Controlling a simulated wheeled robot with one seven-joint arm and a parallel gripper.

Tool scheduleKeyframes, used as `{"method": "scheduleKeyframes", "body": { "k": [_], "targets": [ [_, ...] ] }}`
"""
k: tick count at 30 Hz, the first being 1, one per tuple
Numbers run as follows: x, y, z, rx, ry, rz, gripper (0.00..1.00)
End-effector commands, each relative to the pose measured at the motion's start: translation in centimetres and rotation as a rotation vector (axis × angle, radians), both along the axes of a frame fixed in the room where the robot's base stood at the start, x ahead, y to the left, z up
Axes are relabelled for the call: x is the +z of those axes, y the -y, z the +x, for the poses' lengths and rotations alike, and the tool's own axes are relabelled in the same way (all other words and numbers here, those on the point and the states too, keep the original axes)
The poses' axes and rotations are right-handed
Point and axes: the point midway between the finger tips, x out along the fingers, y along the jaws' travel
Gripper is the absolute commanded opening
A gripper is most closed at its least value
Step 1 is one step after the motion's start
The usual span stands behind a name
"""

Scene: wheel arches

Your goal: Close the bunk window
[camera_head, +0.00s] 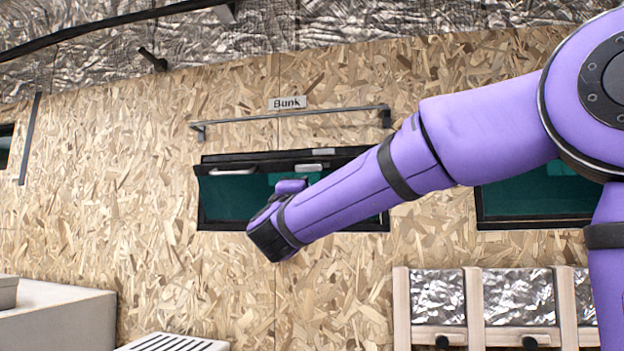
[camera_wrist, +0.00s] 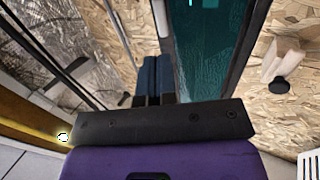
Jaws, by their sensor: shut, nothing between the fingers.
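The bunk window (camera_head: 235,200) is a wide teal pane in a black frame on the chipboard wall, under the "Bunk" sign (camera_head: 287,103). A black bar with pale handles (camera_head: 232,171) runs along its top. I cannot tell exactly how far its sash stands from the frame. My arm crosses in front of the window's right half, and its end hides the lower middle. In the wrist view the teal pane (camera_wrist: 207,45) is right of my gripper (camera_wrist: 151,62). The dark blue fingers are together and empty beside the window's edge; contact cannot be told.
A rail (camera_head: 290,116) runs above the window. A second teal window (camera_head: 535,197) is at the right, partly behind my arm. Foil-fronted cabinets (camera_head: 518,297) stand below it. A pale counter (camera_head: 55,315) is at the lower left.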

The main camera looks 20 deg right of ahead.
Motion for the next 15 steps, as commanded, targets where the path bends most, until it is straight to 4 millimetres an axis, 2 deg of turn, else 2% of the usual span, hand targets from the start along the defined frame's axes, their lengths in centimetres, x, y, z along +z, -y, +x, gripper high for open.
{"method": "scheduleKeyframes", "body": {
  "k": [5, 15],
  "targets": [
    [0.9, 1.0, 1.4, -0.002, 0.002, -0.003, 0.00],
    [3.8, 4.4, 5.9, -0.003, 0.001, -0.002, 0.00]
  ]
}}
